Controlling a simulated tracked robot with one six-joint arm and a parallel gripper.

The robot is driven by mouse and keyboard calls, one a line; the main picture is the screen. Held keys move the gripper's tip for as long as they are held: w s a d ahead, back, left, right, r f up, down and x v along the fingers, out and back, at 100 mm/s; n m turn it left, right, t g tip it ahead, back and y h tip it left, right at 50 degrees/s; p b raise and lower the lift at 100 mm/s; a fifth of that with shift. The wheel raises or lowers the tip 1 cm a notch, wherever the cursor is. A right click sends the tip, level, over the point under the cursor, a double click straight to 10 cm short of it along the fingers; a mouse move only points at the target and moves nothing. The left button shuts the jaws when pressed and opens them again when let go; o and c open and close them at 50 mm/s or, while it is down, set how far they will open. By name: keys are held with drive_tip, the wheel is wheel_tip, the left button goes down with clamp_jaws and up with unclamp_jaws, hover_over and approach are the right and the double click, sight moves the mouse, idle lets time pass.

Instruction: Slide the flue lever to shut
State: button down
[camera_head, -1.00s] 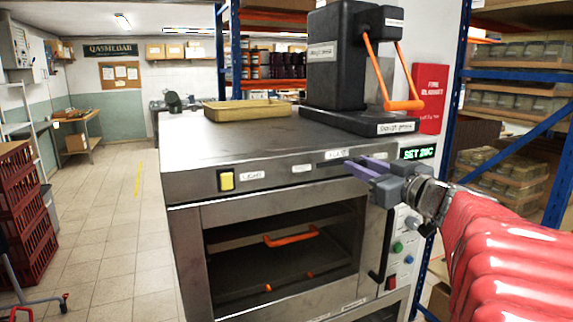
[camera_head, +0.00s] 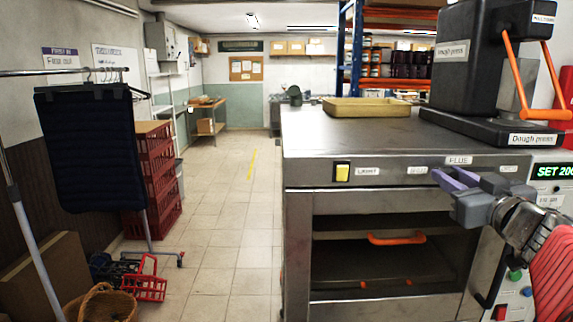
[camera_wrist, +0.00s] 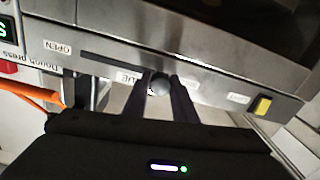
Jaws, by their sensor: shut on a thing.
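The flue lever (camera_wrist: 159,84) is a dark round knob on the oven's front panel (camera_head: 320,173). My gripper (camera_head: 446,184) is shut on it, seen in the wrist view with one finger on each side. In the wrist view the bare slot (camera_wrist: 105,60) runs from the knob toward the OPEN label (camera_wrist: 57,47). The knob is at the end away from that label, near a partly covered label. In the head view my fingers hide the lever and stand beneath the FLUE label (camera_head: 459,160), just right of a small label (camera_head: 418,170).
A yellow light switch (camera_head: 342,172) is on the panel's left. A dough press (camera_head: 468,70) and a tan tray (camera_head: 366,107) stand on the oven. The tiled floor (camera_head: 222,200) is open to the left, with a clothes rail, red crates (camera_head: 155,180) and baskets beyond.

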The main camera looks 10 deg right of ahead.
sight(450, 171)
drive_tip(key=shift+w+a, duration=0.1)
drive_tip(key=shift+a, duration=0.25)
drive_tip(key=c, duration=1.5)
unclamp_jaws()
drive_tip(key=shift+o, duration=0.2)
drive_tip(key=shift+d, duration=0.1)
drive_tip(key=shift+r, duration=0.2)
wheel_tip(450, 171, up, 10)
drive_tip(key=shift+f, duration=0.25)
